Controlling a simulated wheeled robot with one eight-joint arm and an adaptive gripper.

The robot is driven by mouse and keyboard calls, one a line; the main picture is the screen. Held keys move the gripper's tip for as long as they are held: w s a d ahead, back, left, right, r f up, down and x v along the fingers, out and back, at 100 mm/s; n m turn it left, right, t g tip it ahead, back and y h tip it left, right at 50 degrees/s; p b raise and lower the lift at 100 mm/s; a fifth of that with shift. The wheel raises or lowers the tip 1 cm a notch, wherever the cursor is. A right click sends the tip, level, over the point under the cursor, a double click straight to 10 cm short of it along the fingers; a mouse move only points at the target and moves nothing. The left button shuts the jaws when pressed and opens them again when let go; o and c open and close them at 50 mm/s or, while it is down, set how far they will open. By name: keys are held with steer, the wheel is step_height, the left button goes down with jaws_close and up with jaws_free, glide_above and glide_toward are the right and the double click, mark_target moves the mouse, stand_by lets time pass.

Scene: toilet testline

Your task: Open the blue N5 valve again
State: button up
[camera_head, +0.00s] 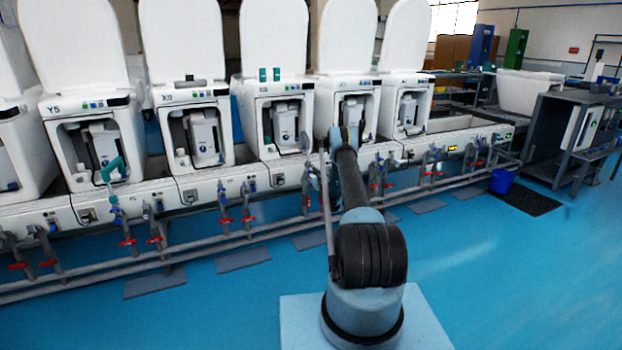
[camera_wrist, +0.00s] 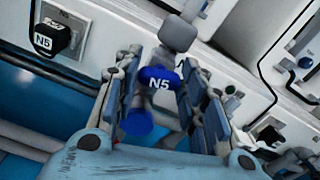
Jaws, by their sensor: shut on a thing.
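The blue N5 valve (camera_wrist: 159,80) shows in the wrist view, with its white N5 marking facing the camera. A rounded blue part (camera_wrist: 136,123) shows below it, and a grey fitting (camera_wrist: 178,34) rises above it. My gripper (camera_wrist: 162,65) has one finger on each side of the valve and is shut on it. The handle's exact angle is hard to tell. In the head view my arm reaches forward to the toilet line, and the arm hides the gripper's grip on the valve.
A black box labelled N5 (camera_wrist: 55,36) sits on the white panel at the left of the wrist view. In the head view, red-handled valves (camera_head: 157,239) and grey pipes (camera_head: 180,257) run along the line. Blue floor is open at the right.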

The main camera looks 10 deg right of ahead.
steer(key=shift+n, duration=1.4)
steer(key=shift+s+a, duration=0.1)
steer(key=o, duration=1.1)
steer(key=shift+c, duration=0.2)
steer(key=v, duration=1.2)
steer(key=shift+c, duration=0.5)
